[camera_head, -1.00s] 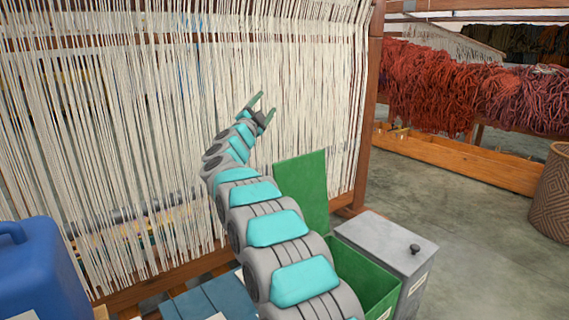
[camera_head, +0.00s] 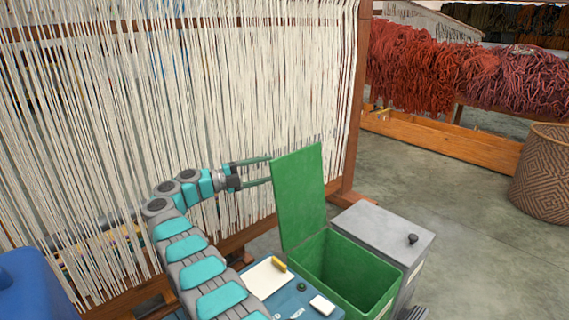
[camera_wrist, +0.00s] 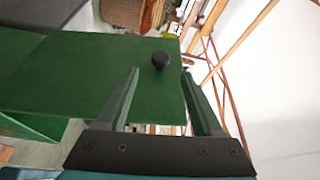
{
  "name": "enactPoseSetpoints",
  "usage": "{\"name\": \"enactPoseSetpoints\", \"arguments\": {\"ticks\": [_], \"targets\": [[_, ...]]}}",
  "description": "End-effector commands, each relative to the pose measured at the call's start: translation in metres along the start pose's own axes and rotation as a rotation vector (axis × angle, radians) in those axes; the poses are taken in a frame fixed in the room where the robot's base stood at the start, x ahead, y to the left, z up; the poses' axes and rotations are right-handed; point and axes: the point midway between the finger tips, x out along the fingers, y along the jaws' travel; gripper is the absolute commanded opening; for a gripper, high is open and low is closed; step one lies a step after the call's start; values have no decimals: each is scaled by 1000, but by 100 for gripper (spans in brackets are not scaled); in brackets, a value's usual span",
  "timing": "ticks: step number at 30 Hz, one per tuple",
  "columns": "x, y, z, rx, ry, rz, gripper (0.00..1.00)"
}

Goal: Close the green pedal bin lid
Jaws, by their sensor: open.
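The green pedal bin (camera_head: 350,275) stands with its lid (camera_head: 302,198) raised nearly upright at its left side. The bin's open top faces up. My gripper (camera_head: 268,170) is open, with its fingers pointing right at the upper left edge of the lid. The wrist view shows the lid (camera_wrist: 80,75) as a broad green panel with a round black knob (camera_wrist: 160,60) near its edge. In that view the knob appears between my open fingertips (camera_wrist: 161,73). I cannot tell whether a finger touches the lid.
A grey bin (camera_head: 375,232) with a black knob stands right behind the green bin. A blue surface (camera_head: 290,298) with paper and small items lies left of it. A loom (camera_head: 220,80) rises close behind my arm. A blue container (camera_head: 35,285) is at lower left.

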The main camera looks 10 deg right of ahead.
Motion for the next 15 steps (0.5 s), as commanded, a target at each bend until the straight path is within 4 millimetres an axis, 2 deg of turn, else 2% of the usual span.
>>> {"name": "enactPoseSetpoints", "arguments": {"ticks": [9, 15], "targets": [[45, 0, 0, -3, 1, 0, 68], [66, -1, 0, 1, -4, 0, 68]]}}
